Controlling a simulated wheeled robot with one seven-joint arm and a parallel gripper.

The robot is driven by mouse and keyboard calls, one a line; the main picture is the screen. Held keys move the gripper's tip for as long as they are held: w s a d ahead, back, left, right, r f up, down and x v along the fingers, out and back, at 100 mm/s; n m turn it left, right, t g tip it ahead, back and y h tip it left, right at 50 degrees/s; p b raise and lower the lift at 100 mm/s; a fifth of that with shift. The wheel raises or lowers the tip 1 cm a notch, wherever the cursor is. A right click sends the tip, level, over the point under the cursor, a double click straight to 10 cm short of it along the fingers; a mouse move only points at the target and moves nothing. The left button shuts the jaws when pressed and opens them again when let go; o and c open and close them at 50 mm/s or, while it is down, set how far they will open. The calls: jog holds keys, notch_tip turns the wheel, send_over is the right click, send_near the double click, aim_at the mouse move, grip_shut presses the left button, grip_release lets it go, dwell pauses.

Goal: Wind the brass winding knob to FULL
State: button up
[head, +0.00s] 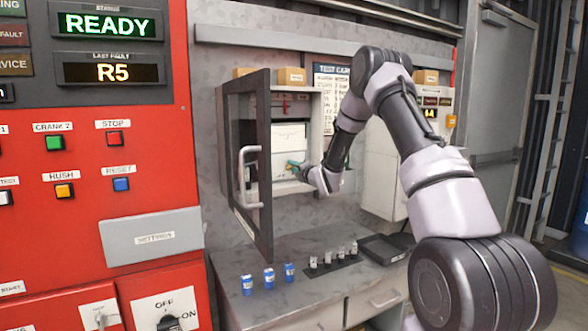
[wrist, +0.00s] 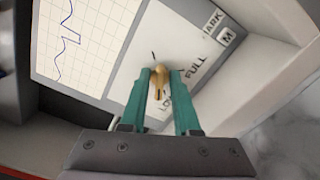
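The brass winding knob (wrist: 158,79) sits on a white recorder panel (wrist: 128,72) with the word FULL to its right and a partly covered word starting "LO" below it. My gripper (wrist: 159,75) has its two teal fingers on either side of the knob, with the tips close to the panel. The knob nearly fills the gap, but I cannot tell whether both fingers touch it. In the head view my gripper (head: 294,165) reaches into the open cabinet (head: 312,105) at the recorder's white face (head: 290,136). The knob is too small to make out there.
The cabinet's dark-framed door (head: 262,235) stands open left of my gripper. Cabinet side walls (wrist: 262,70) enclose the recorder. Below, a grey bench (head: 300,250) holds blue cylinders (head: 269,278), several small grey ones and a black tray (head: 386,249). A red control panel (head: 95,180) is at left.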

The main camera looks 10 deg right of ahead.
grip_shut()
